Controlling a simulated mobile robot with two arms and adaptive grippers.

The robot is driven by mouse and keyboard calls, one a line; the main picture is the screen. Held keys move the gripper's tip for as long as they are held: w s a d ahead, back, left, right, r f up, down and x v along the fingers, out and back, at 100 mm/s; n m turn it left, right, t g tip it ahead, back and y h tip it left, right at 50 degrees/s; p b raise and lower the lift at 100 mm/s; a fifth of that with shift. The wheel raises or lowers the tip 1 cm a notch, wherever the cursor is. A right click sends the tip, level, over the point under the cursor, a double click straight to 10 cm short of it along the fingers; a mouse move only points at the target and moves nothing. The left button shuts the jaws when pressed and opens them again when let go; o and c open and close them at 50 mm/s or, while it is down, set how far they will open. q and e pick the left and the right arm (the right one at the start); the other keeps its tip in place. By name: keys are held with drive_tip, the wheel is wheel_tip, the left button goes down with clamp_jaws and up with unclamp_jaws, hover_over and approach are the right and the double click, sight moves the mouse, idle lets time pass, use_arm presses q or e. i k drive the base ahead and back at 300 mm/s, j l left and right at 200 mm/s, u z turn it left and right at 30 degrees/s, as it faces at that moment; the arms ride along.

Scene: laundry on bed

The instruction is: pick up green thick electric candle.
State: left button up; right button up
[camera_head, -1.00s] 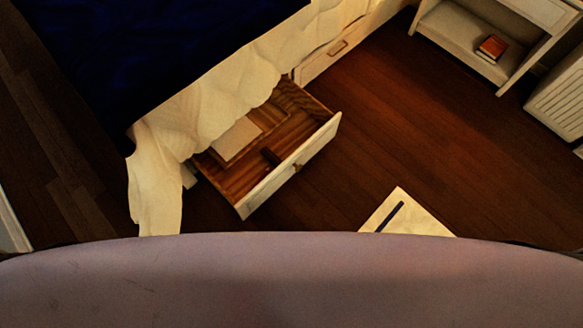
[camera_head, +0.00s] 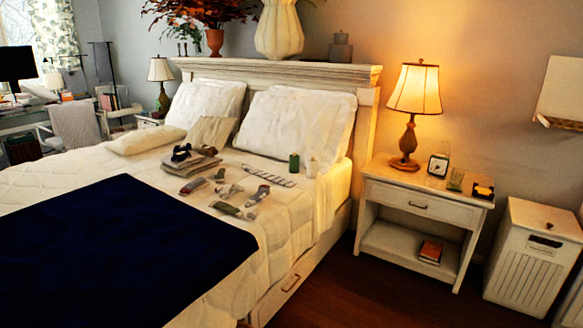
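A small dark green cylinder (camera_head: 294,161), which looks like the green candle, stands upright on the bed in front of the right pillow.
Folded clothes and several socks (camera_head: 228,190) lie on the bed left of the cylinders. A nightstand (camera_head: 420,205) with a lit lamp (camera_head: 415,92), a clock (camera_head: 438,165) and small items stands right of the bed. A white hamper (camera_head: 530,260) is farther right. Wooden floor (camera_head: 345,300) is clear in front.

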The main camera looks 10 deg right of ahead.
sight(293, 162)
drive_tip(key=i+l+z, duration=0.6)
drive_tip(key=i+z, duration=0.15)
drive_tip(key=i+l+z, duration=0.1)
drive_tip(key=i+z, duration=0.25)
drive_tip(key=i, duration=0.15)
drive_tip(key=i+z, duration=0.35)
drive_tip(key=i, duration=0.05)
